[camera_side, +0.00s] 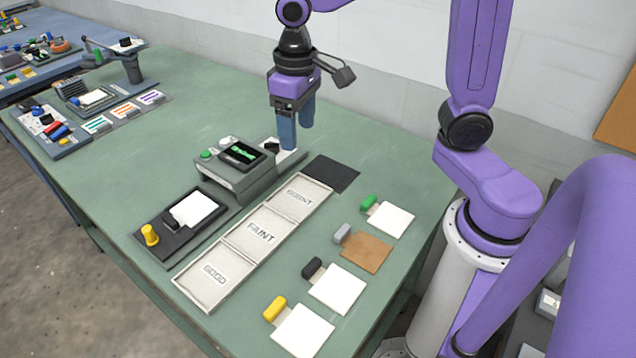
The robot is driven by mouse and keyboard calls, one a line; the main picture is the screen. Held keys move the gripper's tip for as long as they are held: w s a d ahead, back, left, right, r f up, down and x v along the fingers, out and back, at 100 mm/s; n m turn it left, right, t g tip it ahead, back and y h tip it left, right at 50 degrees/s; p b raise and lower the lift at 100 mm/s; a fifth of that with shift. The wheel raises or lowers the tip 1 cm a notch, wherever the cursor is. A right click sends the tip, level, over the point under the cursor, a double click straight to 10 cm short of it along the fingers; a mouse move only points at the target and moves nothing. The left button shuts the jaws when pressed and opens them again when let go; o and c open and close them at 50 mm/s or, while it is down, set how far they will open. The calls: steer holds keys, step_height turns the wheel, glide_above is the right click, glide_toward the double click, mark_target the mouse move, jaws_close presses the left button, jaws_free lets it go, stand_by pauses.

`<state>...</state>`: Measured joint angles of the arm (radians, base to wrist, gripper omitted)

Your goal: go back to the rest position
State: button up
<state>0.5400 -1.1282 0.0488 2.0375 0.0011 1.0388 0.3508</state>
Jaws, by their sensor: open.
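My gripper (297,130) hangs pointing down, its two blue fingers just behind and right of the grey press machine (236,170). The fingers stand a little apart, and I see nothing between them. Whether the fingertips touch the machine's right end, I cannot tell.
A black base with a yellow knob (150,235) and white card is at left. Several cards with coloured handles (301,330) lie at right. A dark mat (331,173) lies behind the tray.

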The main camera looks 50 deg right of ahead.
steer(key=s+d+f+n, duration=0.1)
steer(key=s+d+n, duration=0.1)
steer(key=s+n, duration=0.3)
steer(key=s+d+f+n, duration=0.2)
steer(key=s+n, duration=0.2)
steer(key=s, duration=1)
steer(key=shift+s+n, duration=0.2)
steer(key=shift+n, duration=0.2)
